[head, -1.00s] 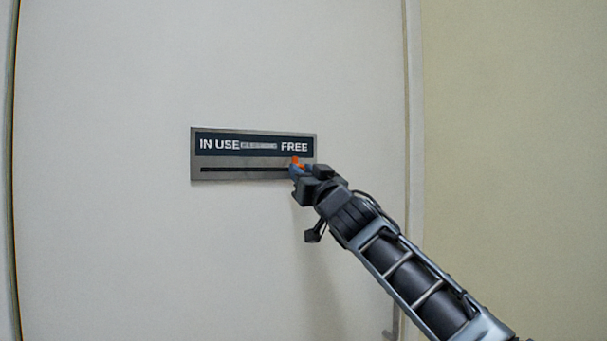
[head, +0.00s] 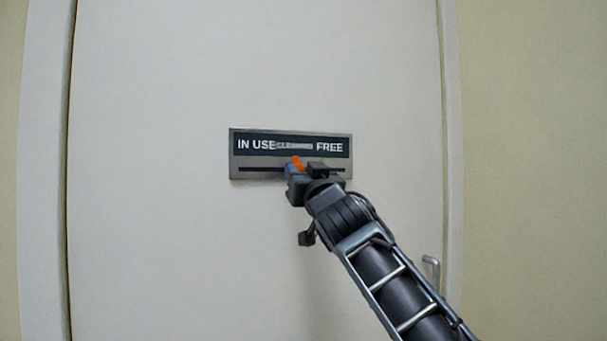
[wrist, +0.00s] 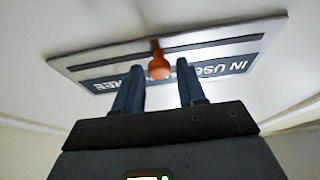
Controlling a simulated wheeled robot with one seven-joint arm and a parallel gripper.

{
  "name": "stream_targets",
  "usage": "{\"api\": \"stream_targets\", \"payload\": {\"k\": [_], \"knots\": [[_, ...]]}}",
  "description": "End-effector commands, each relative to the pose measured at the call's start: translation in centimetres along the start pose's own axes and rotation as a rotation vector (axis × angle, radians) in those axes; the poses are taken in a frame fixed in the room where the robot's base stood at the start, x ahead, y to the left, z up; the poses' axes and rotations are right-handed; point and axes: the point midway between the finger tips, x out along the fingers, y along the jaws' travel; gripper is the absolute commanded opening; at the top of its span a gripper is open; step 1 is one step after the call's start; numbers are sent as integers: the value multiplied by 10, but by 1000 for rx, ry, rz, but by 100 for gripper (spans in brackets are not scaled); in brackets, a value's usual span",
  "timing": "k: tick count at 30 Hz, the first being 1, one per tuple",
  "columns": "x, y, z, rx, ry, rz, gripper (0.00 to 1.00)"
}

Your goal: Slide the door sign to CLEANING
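The door sign (head: 240,173) is a grey plate on the white door, with a dark strip reading IN USE, CLEANING and FREE from left to right above a dark slot. Its orange knob (head: 296,161) stands at the slot below the word CLEANING. My gripper (head: 303,169) is in front of the slot and hides part of it and the plate's lower right. In the wrist view the sign appears upside down, and the knob (wrist: 158,67) sits between my two open fingers (wrist: 160,78). A gap shows on each side, narrower at the left finger; contact is unclear.
The flat door (head: 150,230) fills most of the head view. A metal door handle (head: 432,268) is at the lower right, close to my arm. Beige walls (head: 530,150) flank the door frame. The space left of the sign is clear.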

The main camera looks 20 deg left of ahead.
Motion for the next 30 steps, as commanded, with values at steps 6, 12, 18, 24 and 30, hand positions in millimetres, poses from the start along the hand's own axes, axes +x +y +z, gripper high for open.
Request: {"api": "stream_targets", "payload": {"k": [6,12,18,24,30], "knots": [[0,0,0,0,0,0,51],[-3,0,1,1,0,0,51],[-23,1,3,1,0,1,51],[-52,1,3,1,0,0,51],[-72,1,2,0,0,1,51]]}}
